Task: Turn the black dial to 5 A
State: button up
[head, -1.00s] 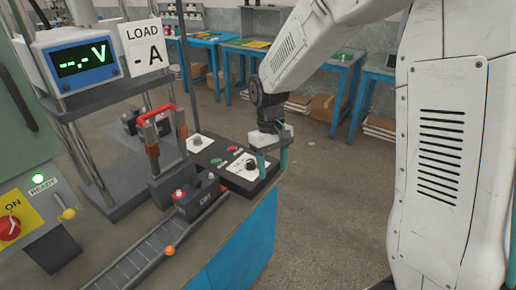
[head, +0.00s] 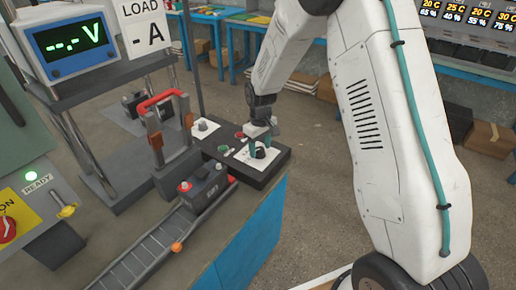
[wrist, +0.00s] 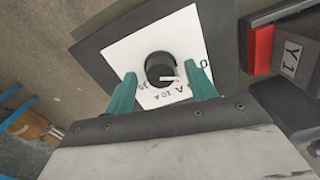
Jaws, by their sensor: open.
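The black dial (wrist: 158,66) sits on a white square plate (wrist: 182,34) in the wrist view. Printed marks ring the dial, with an "A", a "0" at the right and a number at lower left that is hard to read. The dial (head: 260,153) also shows in the head view, on the black control box (head: 272,168). My gripper (wrist: 166,74) is open, its teal fingers on either side of the dial. I cannot tell whether they touch it. My gripper (head: 261,143) is low over the plate in the head view.
A second knob (head: 203,126) and red and green sockets (head: 223,149) share the box. A battery (head: 205,183) stands beside it on the roller track (head: 150,250). The volt display (head: 74,48) reads "--.-" and the load sign (head: 146,32) shows "- A".

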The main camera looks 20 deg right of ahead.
jog(key=shift+f, duration=0.4)
jog(key=c, duration=1)
jog(key=shift+a, duration=0.15)
jog(key=shift+m, duration=0.3)
jog(key=m, duration=0.4)
jog(key=shift+m, duration=2.1)
